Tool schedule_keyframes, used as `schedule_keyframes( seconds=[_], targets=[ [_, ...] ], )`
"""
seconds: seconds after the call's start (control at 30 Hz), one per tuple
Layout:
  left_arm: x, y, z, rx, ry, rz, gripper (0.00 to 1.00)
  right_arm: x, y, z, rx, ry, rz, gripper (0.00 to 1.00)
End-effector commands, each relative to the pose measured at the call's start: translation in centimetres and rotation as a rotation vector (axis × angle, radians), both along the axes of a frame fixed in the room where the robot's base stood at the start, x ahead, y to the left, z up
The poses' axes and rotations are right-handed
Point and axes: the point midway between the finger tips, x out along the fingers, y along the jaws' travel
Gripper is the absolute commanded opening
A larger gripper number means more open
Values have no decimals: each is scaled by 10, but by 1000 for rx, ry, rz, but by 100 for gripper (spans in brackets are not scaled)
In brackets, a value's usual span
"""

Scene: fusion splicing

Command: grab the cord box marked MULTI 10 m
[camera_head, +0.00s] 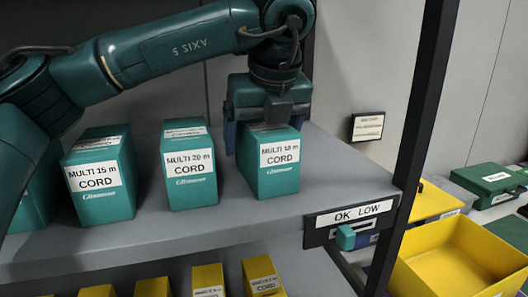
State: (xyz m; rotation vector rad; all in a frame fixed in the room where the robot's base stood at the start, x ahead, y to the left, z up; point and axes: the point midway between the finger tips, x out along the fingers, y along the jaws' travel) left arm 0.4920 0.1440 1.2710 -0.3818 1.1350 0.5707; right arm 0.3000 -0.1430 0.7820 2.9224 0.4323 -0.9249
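The teal cord box marked MULTI 10 m (279,181) stands upright at the right end of the row on the grey shelf. My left gripper (266,127) points down over it from behind and above, with one finger at each side of the box's top. The fingers sit very close to the box sides; whether they press on it cannot be told. The gripper hides part of the box's top. My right gripper is not in view.
Boxes marked MULTI 20 m (191,187) and MULTI 15 m (101,204) stand to the left on the shelf (230,232). An OK LOW sign (352,215) is at the shelf's front right, near a dark post (418,120). Yellow bins (455,262) are at right.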

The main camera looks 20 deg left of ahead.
Motion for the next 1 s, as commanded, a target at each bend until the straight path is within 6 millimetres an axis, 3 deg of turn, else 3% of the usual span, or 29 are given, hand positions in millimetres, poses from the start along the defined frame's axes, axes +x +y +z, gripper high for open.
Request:
schedule_keyframes(
  seconds=[0.17, 0.8, 1.0],
  targets=[
    [0, 0, 0, 0, 0, 0, 84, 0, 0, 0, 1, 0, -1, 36],
    [0, 0, 0, 0, 0, 0, 31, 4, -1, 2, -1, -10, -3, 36],
    [0, 0, 1, 0, -1, 0, 30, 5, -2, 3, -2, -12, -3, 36]
  ],
)
